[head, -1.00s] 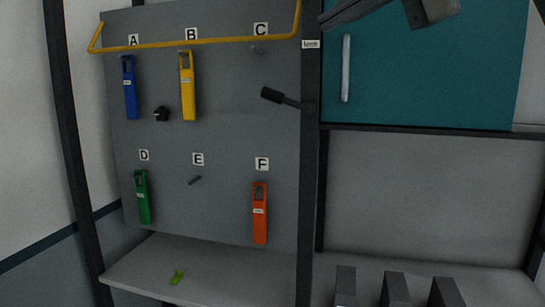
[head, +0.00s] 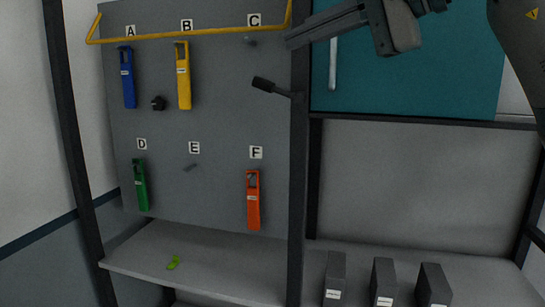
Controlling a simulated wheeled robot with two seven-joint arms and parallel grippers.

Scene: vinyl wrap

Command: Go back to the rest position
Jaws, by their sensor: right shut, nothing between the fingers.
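My right gripper (head: 325,27) comes in from the top right. Its fingers are shut and empty, pointing left across the black post and the top of the teal cabinet door. My left gripper is not in view. On the grey board hang a blue tool (head: 128,78) under A, a yellow tool (head: 184,76) under B, a green tool (head: 141,186) under D and an orange tool (head: 253,200) under F. The pegs at C (head: 252,43) and E (head: 190,167) are bare.
A yellow rail (head: 190,36) runs across the board's top. A black handle (head: 272,87) sticks out from the post (head: 298,170). A small green piece (head: 173,262) lies on the shelf (head: 210,265). Several dark boxes (head: 384,281) stand lower right. The teal cabinet (head: 420,80) has a pale handle.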

